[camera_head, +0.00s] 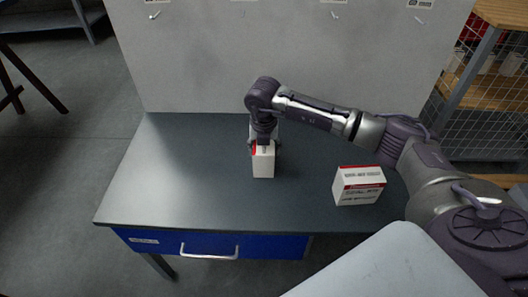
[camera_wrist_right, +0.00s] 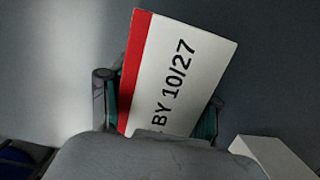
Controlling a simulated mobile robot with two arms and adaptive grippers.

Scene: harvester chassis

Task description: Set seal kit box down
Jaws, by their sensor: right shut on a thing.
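My right gripper (camera_head: 264,145) is shut on a white box with a red band (camera_head: 263,164), over the middle of the grey table. In the right wrist view the held box (camera_wrist_right: 180,70) sits between the two fingers (camera_wrist_right: 158,105) and shows "BY 10/27" in black print. I cannot tell whether its underside touches the tabletop. A second white box with a red band (camera_head: 358,187) stands on the table to the right; its print seems to read "SEAL KIT". A white box corner (camera_wrist_right: 268,152) shows at lower right in the wrist view. My left gripper is not in view.
The grey tabletop (camera_head: 185,165) is bare to the left of the held box. A grey panel with hooks (camera_head: 250,60) rises behind the table. A blue drawer with a handle (camera_head: 210,245) is under the front edge. A wire-sided shelf (camera_head: 485,95) stands at right.

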